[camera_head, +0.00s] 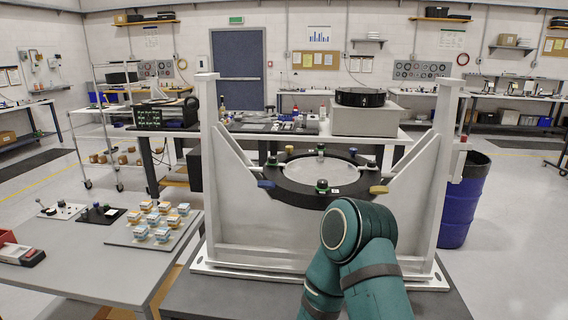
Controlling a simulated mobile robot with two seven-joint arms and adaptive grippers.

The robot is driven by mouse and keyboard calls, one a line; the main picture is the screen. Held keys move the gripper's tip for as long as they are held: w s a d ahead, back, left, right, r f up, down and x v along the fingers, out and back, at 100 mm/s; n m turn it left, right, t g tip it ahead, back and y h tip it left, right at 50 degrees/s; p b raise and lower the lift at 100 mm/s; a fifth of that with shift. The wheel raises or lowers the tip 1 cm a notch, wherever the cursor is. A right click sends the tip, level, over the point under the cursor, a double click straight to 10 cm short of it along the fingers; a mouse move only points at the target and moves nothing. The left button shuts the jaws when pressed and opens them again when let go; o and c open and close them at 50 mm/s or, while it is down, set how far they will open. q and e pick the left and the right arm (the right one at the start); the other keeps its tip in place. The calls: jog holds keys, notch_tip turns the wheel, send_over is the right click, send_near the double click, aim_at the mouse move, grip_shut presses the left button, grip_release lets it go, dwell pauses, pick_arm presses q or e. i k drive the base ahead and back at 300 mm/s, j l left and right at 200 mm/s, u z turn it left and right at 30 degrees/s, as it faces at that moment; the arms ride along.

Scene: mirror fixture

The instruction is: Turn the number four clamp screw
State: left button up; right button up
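The mirror fixture is a white frame (222,165) with two uprights on a base plate. It carries a black ring (300,194) around a pale round mirror (311,171). Several small dark clamp screws with green parts stand around the ring, one at the front (322,186), one at the left (272,161) and one at the back (321,148). White tags sit beside some screws, but their numbers are too small to read, so I cannot tell which is number four. Neither gripper shows.
A side table (95,272) at the left holds a tray of small blocks (122,236), two small control boxes and a red-and-white item (18,252). A blue barrel (463,205) stands right of the fixture. A bench with a black round part (360,97) is behind.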

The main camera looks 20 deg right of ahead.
aim_at(371, 164)
jog(key=z, duration=1.4)
